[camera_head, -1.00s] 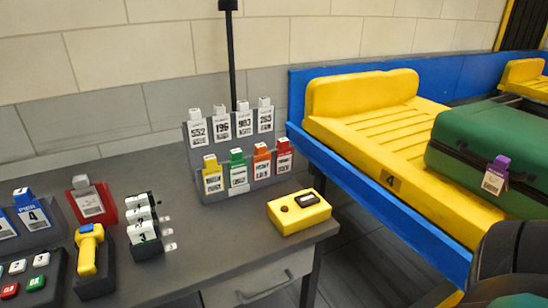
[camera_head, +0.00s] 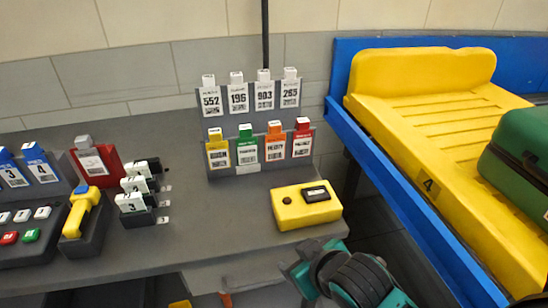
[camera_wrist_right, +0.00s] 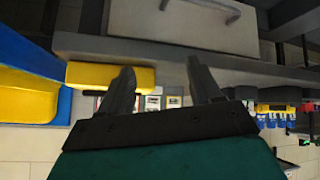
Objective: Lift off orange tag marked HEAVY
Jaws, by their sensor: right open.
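The orange tag (camera_head: 275,145) has an orange top and a white label that reads HEAVY. It stands upright in the lower row of the grey rack (camera_head: 215,114), between a green tag (camera_head: 247,146) and a red tag (camera_head: 302,139). My right gripper (camera_head: 288,265) is low in front of the desk edge, below and apart from the rack. In the right wrist view its two dark fingers (camera_wrist_right: 160,67) are spread with nothing between them. Small tags show blurred beyond them there, and I cannot pick out the orange one. My left gripper is not in view.
A yellow box (camera_head: 305,206) sits on the desk in front of the rack. A yellow tag (camera_head: 218,150) and several white-topped tags share the rack. A yellow conveyor tray (camera_head: 410,125) with a green suitcase (camera_head: 520,150) is at right. The desk's middle is clear.

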